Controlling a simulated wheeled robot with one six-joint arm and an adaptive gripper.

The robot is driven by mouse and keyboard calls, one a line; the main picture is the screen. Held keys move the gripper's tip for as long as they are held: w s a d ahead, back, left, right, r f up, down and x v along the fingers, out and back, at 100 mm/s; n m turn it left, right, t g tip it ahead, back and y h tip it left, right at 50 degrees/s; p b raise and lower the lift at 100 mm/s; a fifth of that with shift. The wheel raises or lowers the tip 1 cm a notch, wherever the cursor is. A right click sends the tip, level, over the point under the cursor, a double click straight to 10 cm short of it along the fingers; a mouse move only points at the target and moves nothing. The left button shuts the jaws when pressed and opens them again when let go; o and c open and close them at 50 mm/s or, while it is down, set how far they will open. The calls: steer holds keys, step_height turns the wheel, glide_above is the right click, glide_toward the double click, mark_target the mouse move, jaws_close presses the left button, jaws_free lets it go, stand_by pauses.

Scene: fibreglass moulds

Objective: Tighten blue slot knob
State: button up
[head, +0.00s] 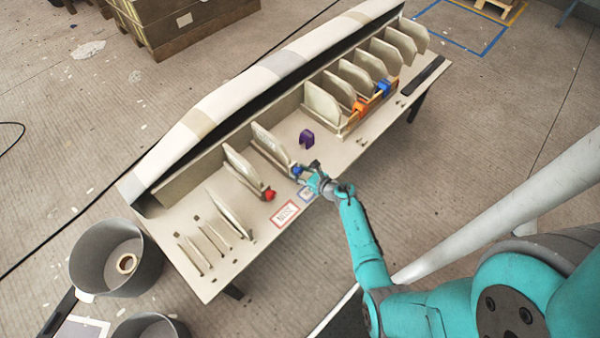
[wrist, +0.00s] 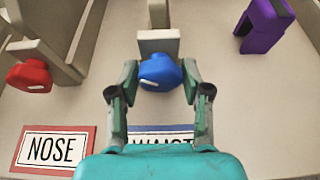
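The blue slot knob (wrist: 160,73) is at the front end of a slot holding an upright panel, in the middle of the wrist view. It also shows in the head view (head: 296,170), small beside my gripper (head: 308,172). In the wrist view, my gripper (wrist: 160,70) has one fingertip on each side of the knob, and both appear to touch it. The blue-edged label below, partly hidden by my gripper, seems to read WAIST (wrist: 160,132). How tight the knob is cannot be seen.
A red knob (wrist: 30,75) and the NOSE label (wrist: 53,149) are left of my gripper. A loose purple piece (wrist: 264,25) stands to the right. Grey bins (head: 112,262) stand at lower left.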

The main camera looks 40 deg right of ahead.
steer(key=c, duration=0.5)
steer(key=shift+m+y, duration=0.4)
steer(key=shift+m, duration=0.2)
steer(key=shift+c, duration=0.2)
steer(key=o, duration=1.2)
steer(key=shift+c, duration=0.2)
steer(key=v, duration=1.2)
